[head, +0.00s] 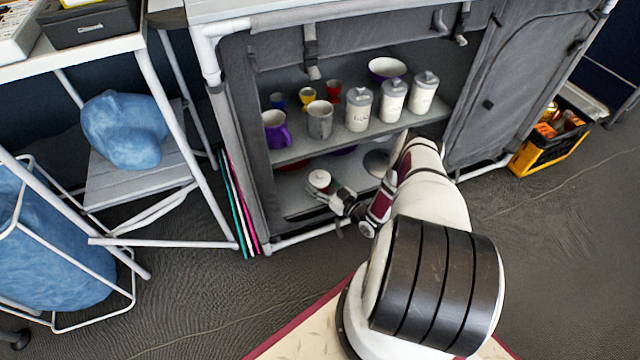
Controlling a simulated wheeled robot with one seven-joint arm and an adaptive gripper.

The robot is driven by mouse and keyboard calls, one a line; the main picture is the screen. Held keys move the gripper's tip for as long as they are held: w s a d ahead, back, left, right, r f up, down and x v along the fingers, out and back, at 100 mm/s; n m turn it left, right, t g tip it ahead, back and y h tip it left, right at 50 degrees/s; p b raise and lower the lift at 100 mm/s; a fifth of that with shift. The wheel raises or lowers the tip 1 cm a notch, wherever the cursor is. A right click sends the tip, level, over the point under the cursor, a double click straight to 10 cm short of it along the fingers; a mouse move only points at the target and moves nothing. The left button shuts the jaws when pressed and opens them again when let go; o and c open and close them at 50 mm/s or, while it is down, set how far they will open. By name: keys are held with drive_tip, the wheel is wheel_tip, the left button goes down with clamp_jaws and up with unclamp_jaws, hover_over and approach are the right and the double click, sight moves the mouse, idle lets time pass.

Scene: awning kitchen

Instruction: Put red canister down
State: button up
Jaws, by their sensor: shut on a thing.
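My gripper (329,194) reaches into the cabinet from the right and is shut on the canister. The gripper hides part of the canister's side. I cannot tell whether its base touches the shelf.
Above, the upper shelf (290,153) holds several white canisters (392,100), a purple mug (276,130), a grey mug (320,120), small cups and a bowl (387,68). A dark round object (377,162) sits behind my arm. The cabinet's left post (232,150) is close by.

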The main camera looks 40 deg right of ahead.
drive_tip(key=o, duration=1.2)
drive_tip(key=shift+f, duration=0.1)
drive_tip(key=shift+s, duration=0.1)
drive_tip(key=s+d+p, duration=0.1)
drive_tip(key=s+p, duration=0.3)
drive_tip(key=s, duration=0.7)
drive_tip(key=shift+s+d, duration=0.15)
drive_tip(key=shift+s, duration=0.25)
